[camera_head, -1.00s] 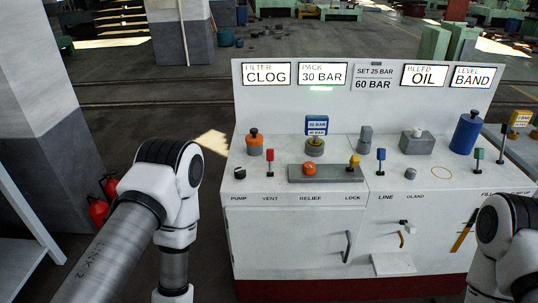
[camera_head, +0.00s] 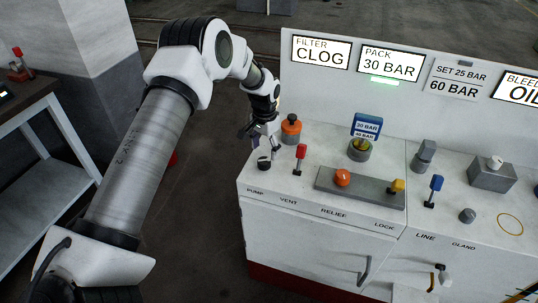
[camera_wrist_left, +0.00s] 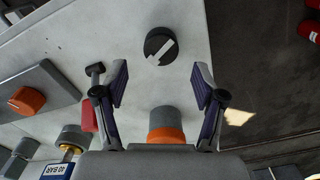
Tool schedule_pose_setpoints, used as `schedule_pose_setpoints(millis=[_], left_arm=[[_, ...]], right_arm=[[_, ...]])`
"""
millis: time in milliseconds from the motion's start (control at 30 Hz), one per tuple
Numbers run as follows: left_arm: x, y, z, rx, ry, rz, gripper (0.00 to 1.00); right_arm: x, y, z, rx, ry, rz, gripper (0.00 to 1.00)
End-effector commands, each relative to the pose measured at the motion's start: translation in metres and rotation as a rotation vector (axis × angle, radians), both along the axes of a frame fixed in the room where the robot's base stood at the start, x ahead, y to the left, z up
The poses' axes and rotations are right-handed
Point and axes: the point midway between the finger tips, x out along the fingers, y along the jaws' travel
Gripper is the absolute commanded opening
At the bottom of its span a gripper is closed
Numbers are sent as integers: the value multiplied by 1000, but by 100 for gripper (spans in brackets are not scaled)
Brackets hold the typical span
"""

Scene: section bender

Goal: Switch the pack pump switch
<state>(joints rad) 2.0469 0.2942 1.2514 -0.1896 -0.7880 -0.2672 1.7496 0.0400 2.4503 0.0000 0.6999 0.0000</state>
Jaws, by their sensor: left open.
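The pump switch (camera_head: 264,163) is a black round knob with a pale bar. It sits at the panel's left end, above the PUMP label. In the left wrist view the knob (camera_wrist_left: 160,46) lies beyond the fingertips, centred between them, its bar set diagonally. My left gripper (camera_head: 261,145) is open above the panel's left edge, close to the knob; its two fingers (camera_wrist_left: 161,78) are spread and empty. I cannot tell the exact gap to the knob. My right gripper is out of view.
A red-topped lever (camera_head: 300,153) stands right beside the knob, and an orange knob (camera_head: 291,128) is behind it. A grey block with an orange button (camera_head: 343,177) lies farther right. The screens read CLOG (camera_head: 320,53) and 30 BAR (camera_head: 388,65).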

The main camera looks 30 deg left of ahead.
Motion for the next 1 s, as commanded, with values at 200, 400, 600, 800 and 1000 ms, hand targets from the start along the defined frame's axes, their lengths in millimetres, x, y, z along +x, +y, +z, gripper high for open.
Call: schedule_pose_setpoints(millis=[200, 400, 600, 800, 1000], left_arm=[[-1, 0, -41, 0, 1, 0, 70], [0, 0, -54, 0, -2, 0, 70], [0, 0, -54, 0, -2, 0, 52], [0, 0, -54, 0, -1, 0, 10], [0, 0, -54, 0, -2, 8, 10]], right_arm=[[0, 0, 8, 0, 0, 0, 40], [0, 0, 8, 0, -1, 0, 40], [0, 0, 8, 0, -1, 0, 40], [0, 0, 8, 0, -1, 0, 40], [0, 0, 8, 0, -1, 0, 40]])
